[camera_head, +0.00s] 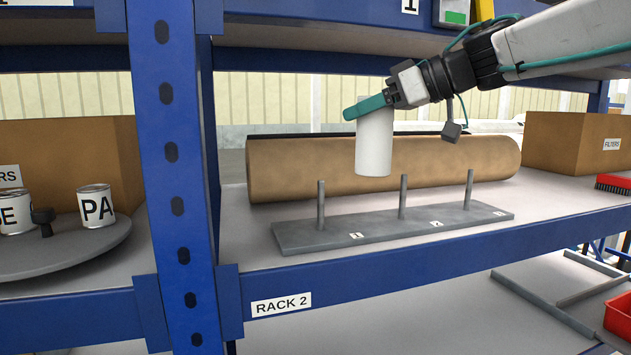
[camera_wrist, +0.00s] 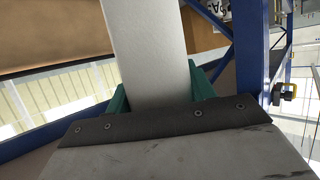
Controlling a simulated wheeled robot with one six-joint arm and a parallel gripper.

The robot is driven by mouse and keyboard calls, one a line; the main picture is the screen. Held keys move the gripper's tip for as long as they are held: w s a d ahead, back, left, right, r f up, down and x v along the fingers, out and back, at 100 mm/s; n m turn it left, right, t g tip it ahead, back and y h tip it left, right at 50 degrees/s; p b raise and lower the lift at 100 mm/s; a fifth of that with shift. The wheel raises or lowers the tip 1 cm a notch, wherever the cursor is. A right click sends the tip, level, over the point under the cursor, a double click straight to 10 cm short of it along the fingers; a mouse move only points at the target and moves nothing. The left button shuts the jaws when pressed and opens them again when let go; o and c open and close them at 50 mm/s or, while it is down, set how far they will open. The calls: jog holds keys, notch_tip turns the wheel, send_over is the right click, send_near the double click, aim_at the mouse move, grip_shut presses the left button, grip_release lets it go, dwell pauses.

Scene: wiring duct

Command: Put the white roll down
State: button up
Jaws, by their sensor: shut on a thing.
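The white roll (camera_head: 374,145) hangs upright in the head view, held near its top by my gripper (camera_head: 366,106). The green fingers are shut on it. The wrist view shows the roll (camera_wrist: 150,50) between the two green fingers (camera_wrist: 155,90). A grey rack base (camera_head: 390,229) with three upright pegs stands on the shelf. The roll's lower end is above the shelf, in the picture between the left peg (camera_head: 321,205) and the middle peg (camera_head: 403,196). I cannot tell its exact depth relative to the pegs. The right peg (camera_head: 469,190) is bare.
A long brown cylinder (camera_head: 300,168) lies behind the rack. A blue upright (camera_head: 172,200) stands at the left. A carton (camera_head: 570,142) and a red brush (camera_head: 613,184) sit at the right. The upper shelf beam (camera_head: 300,32) crosses above.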

jog(key=w+a, duration=0.4)
jog(key=a, duration=0.5)
jog(key=shift+w, duration=0.3)
notch_tip(320, 180, down, 8)
jog(key=shift+w+a+r, duration=0.1)
jog(key=shift+r, duration=0.1)
jog(key=shift+c, duration=0.8)
jog(key=shift+f, duration=2.25)
jog(key=o, duration=1.2)
jog(key=shift+c, duration=0.2)
jog(key=shift+r, duration=0.1)
